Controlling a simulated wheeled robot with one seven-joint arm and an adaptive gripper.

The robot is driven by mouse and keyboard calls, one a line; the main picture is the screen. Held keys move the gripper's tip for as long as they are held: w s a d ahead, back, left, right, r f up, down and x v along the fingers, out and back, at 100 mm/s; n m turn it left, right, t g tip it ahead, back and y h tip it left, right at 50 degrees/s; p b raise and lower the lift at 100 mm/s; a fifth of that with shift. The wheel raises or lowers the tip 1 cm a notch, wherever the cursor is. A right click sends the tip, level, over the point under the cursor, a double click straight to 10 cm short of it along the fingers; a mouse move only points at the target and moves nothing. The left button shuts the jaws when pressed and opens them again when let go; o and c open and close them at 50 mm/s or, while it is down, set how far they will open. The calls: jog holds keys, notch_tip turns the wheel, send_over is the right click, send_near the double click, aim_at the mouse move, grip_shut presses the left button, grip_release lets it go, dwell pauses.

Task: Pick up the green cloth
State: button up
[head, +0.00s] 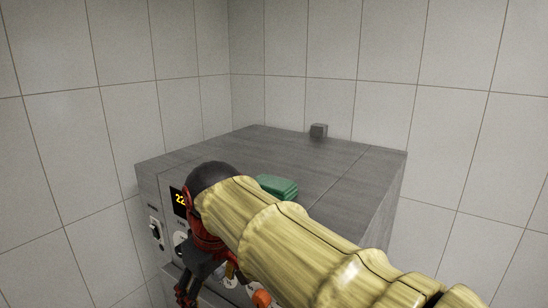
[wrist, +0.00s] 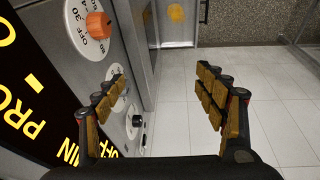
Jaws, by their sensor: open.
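The green cloth (head: 278,186) lies folded or bunched on the grey top of a box-shaped appliance (head: 330,160). My yellow arm crosses in front and may hide part of the cloth; it is not in the wrist view. My gripper (head: 187,286) hangs below the appliance's top, in front of its control panel, to the left of and lower than the cloth. In the wrist view my gripper (wrist: 165,96) has its two padded fingers spread wide apart, with nothing between them but floor and panel behind.
The appliance front has an orange knob (wrist: 98,25), dials and a lit yellow display (wrist: 25,75), close to my left finger. Tiled walls (head: 180,110) stand behind. The tiled floor (wrist: 185,80) looks clear.

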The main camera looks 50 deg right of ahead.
jog(key=w+d+r+p, duration=0.1)
jog(key=d+r+p, duration=0.2)
jog(key=r+p, duration=0.15)
jog(key=w+d+r+g+p, duration=0.1)
jog(key=d+r+p, duration=0.15)
jog(key=r, duration=0.35)
jog(key=w+d+r+p, duration=0.1)
jog(key=d+r+p, duration=0.1)
jog(key=r+p, duration=0.3)
notch_tip(320, 180, up, 6)
jog(key=g+y+p, duration=0.1)
jog(key=g, duration=0.1)
send_over(270, 181)
jog(key=shift+w+a+r+n, duration=0.15)
jog(key=shift+a+n, duration=0.1)
jog(key=shift+n, duration=0.05)
jog(key=shift+d, duration=0.25)
jog(key=shift+f, duration=0.45)
jog(key=shift+f+p, duration=0.55)
jog(key=shift+f, duration=2.8)
jog(key=shift+c, duration=1.2)
jog(key=c, duration=1)
